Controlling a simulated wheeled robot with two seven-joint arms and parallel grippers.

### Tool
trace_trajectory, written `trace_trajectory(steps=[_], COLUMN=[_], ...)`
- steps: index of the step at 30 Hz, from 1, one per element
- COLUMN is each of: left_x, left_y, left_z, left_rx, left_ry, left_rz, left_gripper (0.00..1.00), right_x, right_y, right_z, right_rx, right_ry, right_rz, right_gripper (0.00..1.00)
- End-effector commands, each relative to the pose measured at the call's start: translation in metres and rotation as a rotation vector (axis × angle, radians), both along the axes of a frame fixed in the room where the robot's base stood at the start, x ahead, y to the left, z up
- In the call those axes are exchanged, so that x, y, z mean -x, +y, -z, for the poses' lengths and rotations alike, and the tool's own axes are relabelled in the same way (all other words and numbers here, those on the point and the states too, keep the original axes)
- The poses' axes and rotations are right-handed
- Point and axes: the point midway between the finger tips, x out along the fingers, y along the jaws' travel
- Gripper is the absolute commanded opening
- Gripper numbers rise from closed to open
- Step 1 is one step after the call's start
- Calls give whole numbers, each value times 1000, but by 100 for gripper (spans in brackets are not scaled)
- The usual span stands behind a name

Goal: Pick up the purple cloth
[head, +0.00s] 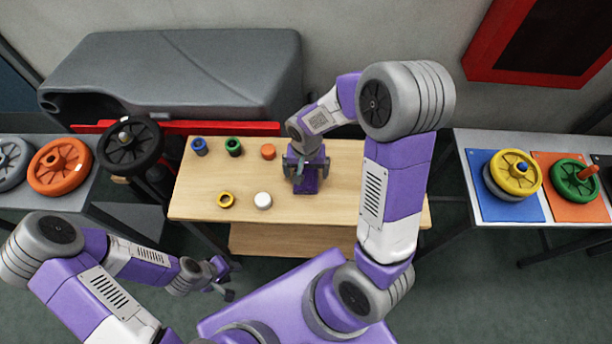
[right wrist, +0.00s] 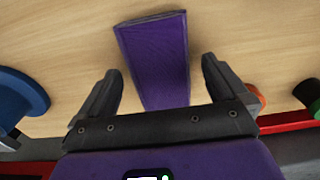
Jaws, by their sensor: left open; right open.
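My left gripper (head: 228,284) is open and empty, low in front of the table's left side.
On the wooden table (head: 345,208) stand blue (head: 199,147), green (head: 233,147), orange (head: 268,152), yellow (head: 226,200) and white (head: 263,201) round pieces, left of the cloth. Side tables hold wheels, including an orange one (head: 60,167) and a yellow one (head: 514,174). The table's right part is clear.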

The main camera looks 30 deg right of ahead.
Motion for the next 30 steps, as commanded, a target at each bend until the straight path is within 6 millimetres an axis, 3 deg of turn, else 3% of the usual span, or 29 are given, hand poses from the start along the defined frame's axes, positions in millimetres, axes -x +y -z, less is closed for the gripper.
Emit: trace_trajectory(steps=[6, 17, 25, 30], left_x=[0, 0, 0, 0], left_y=[0, 0, 0, 0], left_z=[-1, -1, -3, -15], left_rx=[0, 0, 0, 0], left_ry=[0, 0, 0, 0], left_rz=[0, 0, 0, 0], left_gripper=[43, 43, 43, 43], right_x=[0, 0, 0, -1], right_y=[0, 0, 0, 0], right_z=[0, 0, -6, -35], right_rx=[0, -1, 0, 0], right_ry=[-1, -1, -1, -5], right_rz=[0, 0, 1, 1], right_gripper=[97, 44, 44, 44])
